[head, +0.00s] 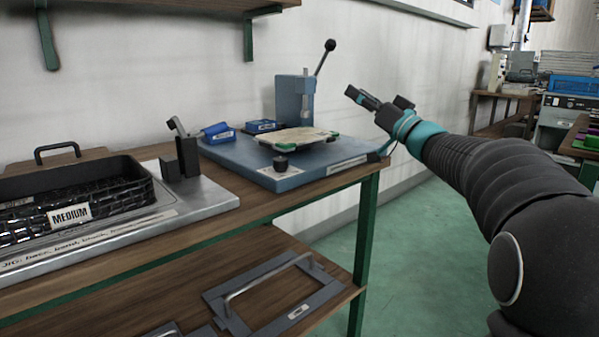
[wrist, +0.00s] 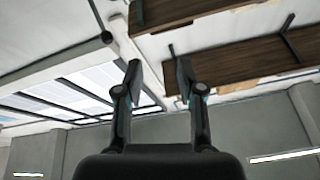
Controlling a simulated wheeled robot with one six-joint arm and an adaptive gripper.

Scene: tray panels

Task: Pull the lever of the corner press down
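The corner press (head: 295,98) is a blue upright column at the back of a blue base plate (head: 228,152) on the workbench. Its lever (head: 323,60) slants up to the right from the column top and ends in a black ball knob (head: 330,44). A panel with green corners (head: 298,137) lies in front of the column. My gripper (head: 358,95) is to the right of the press, lower than the knob and apart from it. In the wrist view my gripper (wrist: 160,75) has its fingers spread with nothing between them.
Blue boxes (head: 218,132) sit left of the press. A dark woven tray labelled MEDIUM (head: 72,215) stands on a grey jig plate (head: 205,196) at the left. A wooden wall shelf (head: 180,5) hangs above. Grey frames (head: 272,295) lie on the lower shelf.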

